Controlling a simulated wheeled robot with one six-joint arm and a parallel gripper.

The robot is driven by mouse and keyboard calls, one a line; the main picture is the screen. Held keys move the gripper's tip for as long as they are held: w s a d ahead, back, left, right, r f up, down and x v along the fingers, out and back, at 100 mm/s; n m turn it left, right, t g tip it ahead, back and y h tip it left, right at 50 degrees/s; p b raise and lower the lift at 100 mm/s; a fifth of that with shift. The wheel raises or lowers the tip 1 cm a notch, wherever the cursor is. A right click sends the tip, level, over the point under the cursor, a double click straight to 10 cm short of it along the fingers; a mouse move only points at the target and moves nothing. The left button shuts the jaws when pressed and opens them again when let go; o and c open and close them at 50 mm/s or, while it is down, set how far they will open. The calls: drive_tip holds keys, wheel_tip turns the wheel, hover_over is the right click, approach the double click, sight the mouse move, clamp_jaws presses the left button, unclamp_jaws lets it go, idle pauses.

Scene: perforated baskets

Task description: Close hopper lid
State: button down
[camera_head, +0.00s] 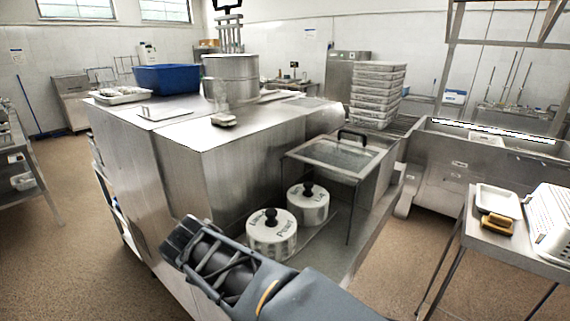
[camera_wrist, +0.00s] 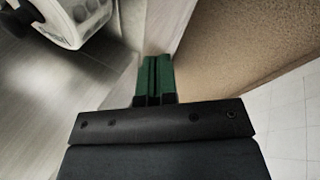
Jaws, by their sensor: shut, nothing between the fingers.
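A framed see-through lid (camera_head: 335,155) with a black handle (camera_head: 352,134) sits over an open-sided steel area right of the big steel cabinet in the head view. It looks about level; I cannot tell whether it is fully seated. Two round white-and-steel canisters with black knobs stand in front of it: a larger one (camera_head: 271,236) and a smaller one (camera_head: 308,204). My gripper (camera_wrist: 155,68) shows green fingertips pressed together and empty in the wrist view, above a steel edge. The lid is not in the wrist view. My arm covers the bottom of the head view.
The steel cabinet (camera_head: 180,165) fills the left middle, with a blue bin (camera_head: 167,79) and a large pot (camera_head: 230,80) on top. Stacked trays (camera_head: 376,95) stand behind the lid. A side table (camera_head: 520,255) is at right. The brown floor between is clear.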

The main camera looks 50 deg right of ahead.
drive_tip(key=w+d+r+n+g+h+b, duration=0.3)
drive_tip(key=d+n+h, duration=0.4)
drive_tip(key=d, duration=0.6)
drive_tip(key=n+h, duration=0.6)
approach(299, 159)
drive_tip(key=d, duration=0.2)
drive_tip(key=d+p, duration=0.1)
drive_tip(key=d, duration=0.1)
drive_tip(key=d+p, duration=0.1)
drive_tip(key=d, duration=0.1)
drive_tip(key=shift+d+f, duration=0.15)
drive_tip(key=shift+f, duration=0.1)
drive_tip(key=shift+d, duration=0.65)
